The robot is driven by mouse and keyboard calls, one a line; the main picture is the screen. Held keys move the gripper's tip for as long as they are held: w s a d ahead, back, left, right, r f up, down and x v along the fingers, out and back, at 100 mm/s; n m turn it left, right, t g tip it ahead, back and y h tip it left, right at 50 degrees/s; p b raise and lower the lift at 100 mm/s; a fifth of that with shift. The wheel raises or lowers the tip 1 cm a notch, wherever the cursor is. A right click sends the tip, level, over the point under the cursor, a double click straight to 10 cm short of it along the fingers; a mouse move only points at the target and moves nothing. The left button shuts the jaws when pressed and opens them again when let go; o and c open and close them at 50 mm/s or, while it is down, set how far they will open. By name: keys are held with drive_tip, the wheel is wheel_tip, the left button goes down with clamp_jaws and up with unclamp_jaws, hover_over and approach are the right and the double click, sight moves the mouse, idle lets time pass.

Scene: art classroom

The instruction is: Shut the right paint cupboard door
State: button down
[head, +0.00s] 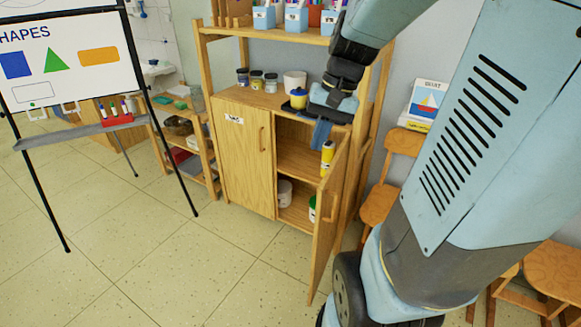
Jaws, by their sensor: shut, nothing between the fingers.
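The wooden paint cupboard (240,105) stands at the centre of the head view. Its left door (243,155) is shut and has a small white label. Its right door (329,225) stands wide open, swung out toward me, with a wooden handle (331,207) on the face toward the right. My gripper (319,140) is shut and empty. It points down in front of the upper part of the opening, near the top of the open door; I cannot tell whether it touches anything. My arm hides part of the cupboard's right side.
Inside the cupboard are a yellow bottle (327,158), a white tub (284,193) and a green-labelled container (312,208). Jars (256,80) stand on top. A wooden chair (381,202) is close on the right, an easel (72,131) on the left. The floor in front is clear.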

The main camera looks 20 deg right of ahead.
drive_tip(key=w+d+f+m+y, duration=0.45)
drive_tip(key=d+f, duration=0.25)
drive_tip(key=f, duration=0.2)
drive_tip(key=w+d+f+m+y, duration=0.3)
drive_tip(key=d+f+m+y, duration=0.25)
drive_tip(key=f, duration=0.35)
drive_tip(key=d+f+m+t+y, duration=0.1)
drive_tip(key=d+f+m+t, duration=0.55)
drive_tip(key=f, duration=0.35)
drive_tip(key=m+t+h, duration=0.1)
drive_tip(key=m+t, duration=0.5)
approach(326, 204)
drive_tip(key=shift+g, duration=0.25)
drive_tip(key=x, duration=0.7)
drive_tip(key=shift+w+d+f, duration=0.1)
drive_tip(key=shift+w+d, duration=0.1)
drive_tip(key=shift+d, duration=0.05)
drive_tip(key=shift+w, duration=0.1)
